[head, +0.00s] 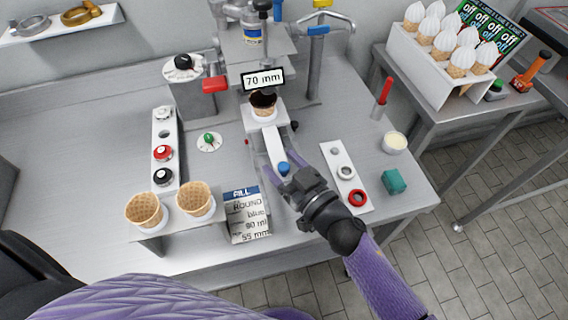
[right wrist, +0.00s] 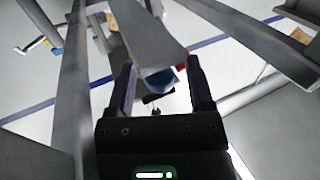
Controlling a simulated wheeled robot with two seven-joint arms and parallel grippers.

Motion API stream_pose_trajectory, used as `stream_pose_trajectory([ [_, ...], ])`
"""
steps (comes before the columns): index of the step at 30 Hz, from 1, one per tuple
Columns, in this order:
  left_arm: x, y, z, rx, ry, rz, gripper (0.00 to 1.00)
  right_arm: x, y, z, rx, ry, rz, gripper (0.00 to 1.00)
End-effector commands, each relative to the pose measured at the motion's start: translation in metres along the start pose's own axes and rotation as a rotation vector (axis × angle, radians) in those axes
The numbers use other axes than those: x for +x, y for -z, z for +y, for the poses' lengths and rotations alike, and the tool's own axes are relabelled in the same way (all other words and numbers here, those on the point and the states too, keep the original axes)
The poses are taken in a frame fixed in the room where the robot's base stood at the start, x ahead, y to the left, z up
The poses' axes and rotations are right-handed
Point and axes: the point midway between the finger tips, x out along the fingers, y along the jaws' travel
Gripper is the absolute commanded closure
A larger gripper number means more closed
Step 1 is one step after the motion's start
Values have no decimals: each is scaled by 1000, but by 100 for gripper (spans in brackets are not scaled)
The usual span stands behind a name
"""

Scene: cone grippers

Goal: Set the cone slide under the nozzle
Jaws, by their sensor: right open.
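The cone slide (head: 272,143) is a pale bar running from the filling machine (head: 252,48) toward me. A cone (head: 263,103) with a dark inside stands in the white holder at its far end, just below the "70 mm" display. The nozzle tip is not clearly visible. A blue knob (head: 284,168) sits at the slide's near end. My right gripper (head: 287,174) is at this knob, open. In the right wrist view the blue knob (right wrist: 160,82) shows between the two spread fingers (right wrist: 161,92). My left gripper is not in view.
Two empty cones (head: 146,210) stand in a rack at the front left. An order card (head: 246,215) lies beside it. A strip of knobs (head: 163,146) is left of the slide; a plate with rings (head: 346,176) is right of my gripper. A green block (head: 394,182) is farther right.

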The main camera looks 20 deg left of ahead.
Motion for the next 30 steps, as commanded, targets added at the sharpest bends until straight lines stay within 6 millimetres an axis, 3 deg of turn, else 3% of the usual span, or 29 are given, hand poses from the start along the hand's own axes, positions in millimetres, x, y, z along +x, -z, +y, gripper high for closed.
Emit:
stream_pose_trajectory([
  [5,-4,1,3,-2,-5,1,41,-12,1,0,0,-1,-2,32],
  [12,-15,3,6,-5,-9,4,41,-72,1,0,2,0,-4,32],
  [16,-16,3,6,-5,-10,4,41,-93,0,0,1,-1,-3,32],
  [25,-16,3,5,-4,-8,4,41,-100,0,0,0,0,0,32],
  [27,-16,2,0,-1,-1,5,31,-100,-2,1,0,-7,-3,32],
  [30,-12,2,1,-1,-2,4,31,-104,-20,16,11,-100,-54,32],
])
